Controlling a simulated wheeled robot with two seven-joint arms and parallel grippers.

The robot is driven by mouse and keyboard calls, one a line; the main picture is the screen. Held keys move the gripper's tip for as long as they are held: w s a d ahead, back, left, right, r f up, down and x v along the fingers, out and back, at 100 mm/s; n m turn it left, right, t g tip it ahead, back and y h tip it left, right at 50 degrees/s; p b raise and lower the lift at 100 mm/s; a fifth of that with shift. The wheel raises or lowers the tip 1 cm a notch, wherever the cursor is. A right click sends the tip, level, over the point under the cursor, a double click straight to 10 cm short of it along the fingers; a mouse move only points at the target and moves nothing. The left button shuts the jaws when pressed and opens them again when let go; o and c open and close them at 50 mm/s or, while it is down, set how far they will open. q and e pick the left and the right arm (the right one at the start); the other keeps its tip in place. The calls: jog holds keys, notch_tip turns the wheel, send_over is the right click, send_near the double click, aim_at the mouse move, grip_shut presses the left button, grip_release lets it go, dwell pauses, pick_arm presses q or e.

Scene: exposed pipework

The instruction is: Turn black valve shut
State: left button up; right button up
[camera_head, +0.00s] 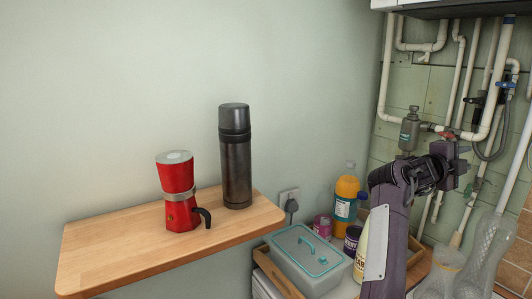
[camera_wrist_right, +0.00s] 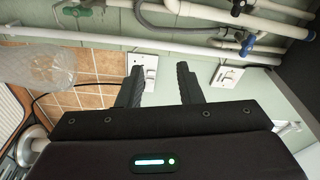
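A black valve handle (camera_head: 479,101) sits on the pipework at the upper right of the head view. What looks like the same black handle (camera_wrist_right: 237,8) is at the top edge of the right wrist view, right of and beyond my fingertips. My right gripper (camera_wrist_right: 160,68) is open, with two black fingers apart and nothing between them. In the head view my right gripper (camera_head: 455,163) is in front of the pipes, below and left of the black valve; its fingertips are hard to make out. My left gripper is not in view.
A blue valve (camera_head: 505,85) and a red valve (camera_head: 447,135) are close by on the pipes. Clear plastic bottles (camera_head: 485,255) stand below right. A wooden shelf (camera_head: 110,255) holds a red moka pot (camera_head: 177,190) and a dark flask (camera_head: 235,160).

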jog(key=a+f+n+t+y, duration=0.2)
jog(key=f+n+t+y, duration=0.1)
jog(key=f+n, duration=0.35)
jog(key=a+f+n+t+y, duration=0.25)
jog(key=f+n+t, duration=0.2)
jog(key=f, duration=0.25)
jog(key=s+a+f+n+y, duration=0.6)
jog(key=a+f+n+y, duration=0.1)
jog(key=a+f+n, duration=0.4)
jog(key=s+a+f+n+g+y, duration=0.2)
jog(key=s+a+f+n+g, duration=0.15)
jog(key=s+a, duration=0.4)
jog(key=s+a+f+n+g+y, duration=0.1)
jog(key=s+a+f+n+g, duration=0.3)
jog(key=s, duration=0.7)
jog(key=s+a+f+n+g+y, duration=0.2)
jog(key=s+a+f, duration=0.3)
jog(key=s+a, duration=0.3)
jog(key=s+d+f+g+b, duration=0.1)
jog(key=s+f, duration=0.1)
jog(key=f, duration=1.5)
jog(key=s+f+g+b, duration=0.1)
jog(key=s+f, duration=0.1)
jog(key=f, duration=1.5)
jog(key=s+d+f, duration=0.2)
jog(key=s+f, duration=0.7)
jog(key=s+d+f+g+b, duration=0.1)
jog(key=s+f, duration=0.8)
jog(key=shift+s+d, duration=0.25)
jog(key=shift+d, duration=0.15)
